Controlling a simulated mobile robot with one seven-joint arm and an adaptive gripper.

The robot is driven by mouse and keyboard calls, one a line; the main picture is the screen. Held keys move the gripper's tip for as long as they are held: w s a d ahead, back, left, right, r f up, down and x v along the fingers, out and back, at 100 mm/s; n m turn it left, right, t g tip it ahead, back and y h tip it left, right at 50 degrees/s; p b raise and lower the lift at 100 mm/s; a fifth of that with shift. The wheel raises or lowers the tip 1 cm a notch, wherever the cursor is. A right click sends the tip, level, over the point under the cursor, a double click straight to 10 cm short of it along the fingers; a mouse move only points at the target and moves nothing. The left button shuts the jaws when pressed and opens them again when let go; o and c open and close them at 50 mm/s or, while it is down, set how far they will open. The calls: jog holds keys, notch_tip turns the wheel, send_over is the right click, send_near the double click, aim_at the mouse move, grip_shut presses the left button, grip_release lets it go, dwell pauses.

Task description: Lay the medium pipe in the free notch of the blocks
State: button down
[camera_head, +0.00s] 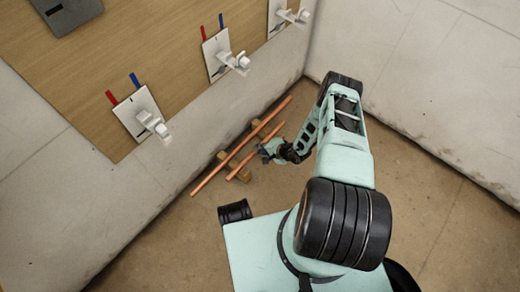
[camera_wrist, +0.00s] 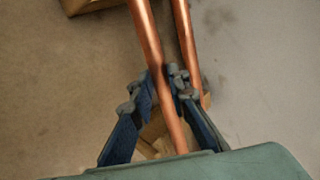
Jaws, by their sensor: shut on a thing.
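The medium pipe (camera_head: 268,140), the shorter of two copper pipes, runs beside the longer pipe over the wooden blocks near the wall. In the wrist view the pipe (camera_wrist: 148,35) passes between the fingers of my gripper (camera_wrist: 161,74), which is shut on it. My gripper (camera_head: 264,150) also shows beside the pipe in the head view. The wrist view shows parts of both blocks, one at the top (camera_wrist: 85,6). I cannot tell whether the held pipe touches the notches.
The longer copper pipe (camera_head: 212,180) lies across the blocks on the wall side, close to the held pipe. A wooden panel (camera_head: 155,50) with several white valve fittings is above on the wall. Open floor (camera_head: 430,200) lies to the right.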

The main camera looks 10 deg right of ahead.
jog(key=shift+f, duration=0.25)
jog(key=c, duration=1.8)
grip_release()
jog(key=shift+o, duration=0.2)
jog(key=shift+s, duration=0.1)
jog(key=v, duration=1.2)
jog(key=shift+r, duration=0.1)
